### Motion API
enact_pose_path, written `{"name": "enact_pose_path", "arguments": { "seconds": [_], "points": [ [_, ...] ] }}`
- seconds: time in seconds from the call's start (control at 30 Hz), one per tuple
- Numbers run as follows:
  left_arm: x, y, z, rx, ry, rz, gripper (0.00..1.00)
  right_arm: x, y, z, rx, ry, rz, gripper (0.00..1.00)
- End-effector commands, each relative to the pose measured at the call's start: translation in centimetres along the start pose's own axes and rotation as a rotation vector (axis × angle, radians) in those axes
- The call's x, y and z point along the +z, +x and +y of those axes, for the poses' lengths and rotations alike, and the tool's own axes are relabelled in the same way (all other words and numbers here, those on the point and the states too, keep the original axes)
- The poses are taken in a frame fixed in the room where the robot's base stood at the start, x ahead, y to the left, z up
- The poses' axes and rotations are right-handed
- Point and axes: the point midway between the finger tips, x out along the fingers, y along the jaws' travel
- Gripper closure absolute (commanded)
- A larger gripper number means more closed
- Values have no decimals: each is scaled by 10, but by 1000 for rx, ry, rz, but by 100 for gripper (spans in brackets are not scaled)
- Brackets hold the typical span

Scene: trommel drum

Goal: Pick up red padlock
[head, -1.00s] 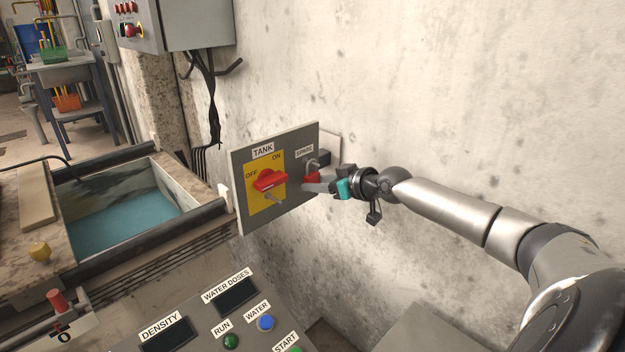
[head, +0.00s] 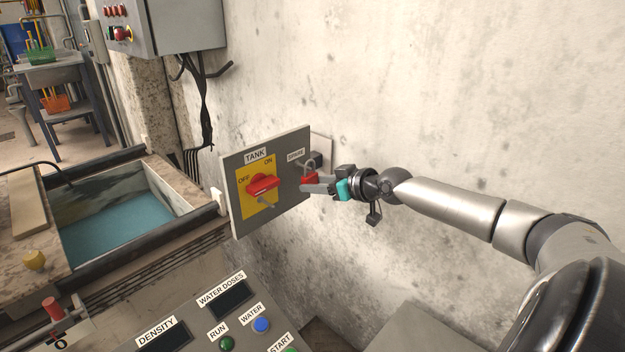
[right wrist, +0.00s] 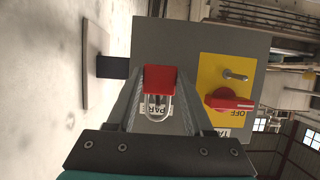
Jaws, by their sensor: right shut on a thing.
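The red padlock (head: 310,179) is at the right side of the grey switch panel, just below the SPARE label, with its metal shackle upward. My right gripper (head: 305,187) is shut on the padlock's red body. In the right wrist view the padlock (right wrist: 159,78) sits between the two fingers of my right gripper (right wrist: 160,88), its shackle in front of the partly covered label. I cannot tell whether the shackle still hangs on a peg or is clear of the panel. My left gripper is not in view.
The grey panel (head: 235,190) carries a red TANK switch (head: 263,184) on a yellow plate, left of the padlock. A control desk (head: 190,322) with buttons is below. A water tank (head: 120,222) is at left. Bare concrete wall (head: 430,90) lies behind my right arm.

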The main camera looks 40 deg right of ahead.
Motion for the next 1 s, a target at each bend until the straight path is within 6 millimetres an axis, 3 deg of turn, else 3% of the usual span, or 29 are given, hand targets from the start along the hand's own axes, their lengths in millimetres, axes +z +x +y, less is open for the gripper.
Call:
{"name": "enact_pose_path", "arguments": {
  "seconds": [0.47, 0.77, 1.0],
  "points": [
    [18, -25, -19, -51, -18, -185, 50, 12, -31, -1, -2, -3, -4, 100],
    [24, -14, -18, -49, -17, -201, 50, 22, -54, -1, -2, 2, -2, 100],
    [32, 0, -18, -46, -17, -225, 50, 34, -84, -1, 0, 7, 2, 100]
  ]
}}
